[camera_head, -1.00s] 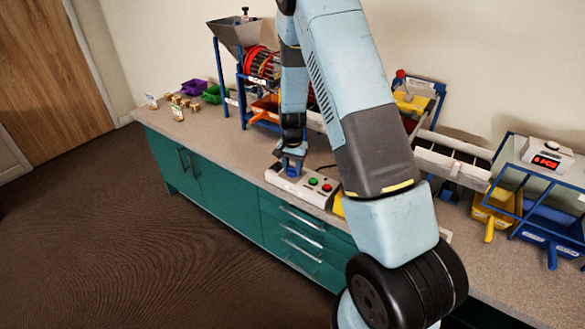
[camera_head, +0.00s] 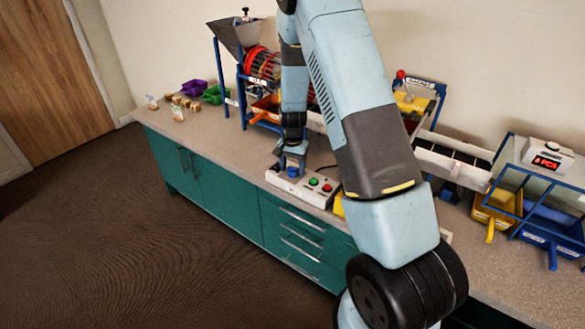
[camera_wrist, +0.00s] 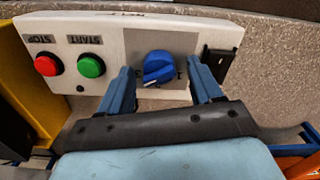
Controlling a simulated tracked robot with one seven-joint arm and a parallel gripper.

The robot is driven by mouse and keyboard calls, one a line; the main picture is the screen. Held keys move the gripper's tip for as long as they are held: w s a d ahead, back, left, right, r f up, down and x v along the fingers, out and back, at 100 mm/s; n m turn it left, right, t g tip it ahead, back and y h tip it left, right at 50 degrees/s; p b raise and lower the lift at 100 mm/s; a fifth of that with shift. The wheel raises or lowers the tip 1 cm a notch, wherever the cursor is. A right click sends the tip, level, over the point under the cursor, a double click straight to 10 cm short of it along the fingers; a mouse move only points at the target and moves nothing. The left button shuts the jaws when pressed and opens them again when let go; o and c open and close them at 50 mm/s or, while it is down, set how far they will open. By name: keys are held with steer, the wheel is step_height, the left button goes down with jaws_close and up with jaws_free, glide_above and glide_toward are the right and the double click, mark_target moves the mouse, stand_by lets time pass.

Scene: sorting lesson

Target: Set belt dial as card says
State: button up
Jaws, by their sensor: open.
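The blue belt dial (camera_wrist: 158,67) is on a white control box (camera_wrist: 215,30), with a white pointer mark on its knob. Markings beside it are partly hidden and hard to read. My gripper (camera_wrist: 160,68) is open, with a blue finger on each side of the dial; the fingers look apart from it. In the head view my gripper (camera_head: 292,157) is just above the dial (camera_head: 293,172). A small white card (camera_head: 177,112) stands at the counter's left part; its writing is too small to read.
The box also has a green START button (camera_wrist: 91,66) and a red STOP button (camera_wrist: 47,64). A hopper machine (camera_head: 262,62) stands behind. The counter front-left is clear.

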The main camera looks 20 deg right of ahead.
step_height(320, 180, up, 13)
steer(key=shift+r, duration=0.15)
stand_by(0.5)
step_height(320, 180, up, 11)
steer(key=n+t, duration=0.1)
steer(key=n, duration=0.1)
glide_above(293, 168)
steer(key=s, duration=0.6)
steer(key=s+r+n+t, duration=0.2)
steer(key=s+r, duration=0.6)
steer(key=s+r+n+t, duration=0.1)
steer(key=s+r, duration=0.2)
steer(key=s, duration=0.6)
steer(key=s+d+r+n+t, duration=0.1)
steer(key=s+r, duration=0.3)
steer(key=s, duration=0.5)
steer(key=shift+s+d+n+t, duration=0.25)
steer(key=shift+s+n+t, duration=0.05)
steer(key=shift+n, duration=0.3)
steer(key=shift+s, duration=0.35)
